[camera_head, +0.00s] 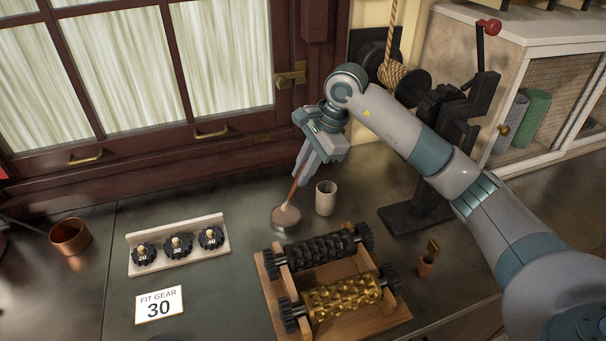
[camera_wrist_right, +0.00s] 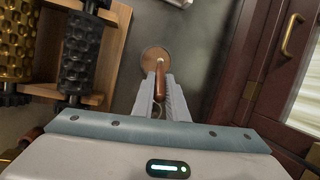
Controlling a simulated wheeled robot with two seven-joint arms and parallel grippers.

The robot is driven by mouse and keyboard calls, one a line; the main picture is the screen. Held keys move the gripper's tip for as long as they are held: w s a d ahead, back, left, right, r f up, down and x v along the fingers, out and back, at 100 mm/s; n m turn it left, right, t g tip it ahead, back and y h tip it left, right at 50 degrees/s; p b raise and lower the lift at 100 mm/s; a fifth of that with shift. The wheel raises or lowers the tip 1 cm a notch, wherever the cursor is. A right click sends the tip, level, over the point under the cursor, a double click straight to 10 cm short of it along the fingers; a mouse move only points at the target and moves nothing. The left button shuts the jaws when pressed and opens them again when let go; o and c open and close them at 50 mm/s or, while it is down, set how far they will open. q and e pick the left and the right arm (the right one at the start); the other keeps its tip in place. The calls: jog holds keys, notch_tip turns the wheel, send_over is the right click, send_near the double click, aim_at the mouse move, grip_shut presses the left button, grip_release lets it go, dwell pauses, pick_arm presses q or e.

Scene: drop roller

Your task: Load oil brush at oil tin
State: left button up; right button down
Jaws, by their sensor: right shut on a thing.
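My right gripper (camera_head: 299,172) points down and is shut on the oil brush (camera_head: 293,190), a thin reddish-brown handle held steeply. The lower end of the brush reaches the round oil tin (camera_head: 277,222), which has a grey metal wall and a brownish top. I cannot tell how deep the bristles sit in it. In the right wrist view the brush handle (camera_wrist_right: 160,80) runs between the fingers (camera_wrist_right: 160,95) toward the round brown top of the tin (camera_wrist_right: 154,56). My left gripper is not in view.
A cream cup (camera_head: 326,200) stands just right of the tin. The roller stand (camera_head: 384,318) with a black and a gold roller is in front. A gear rack (camera_head: 190,262), a "FIT GEAR 30" card (camera_head: 159,304) and a copper pot (camera_head: 70,236) are left. A black lever press (camera_head: 455,130) stands right.

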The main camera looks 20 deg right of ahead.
jog(key=shift+r+p, duration=0.8)
jog(key=shift+r, duration=1.8)
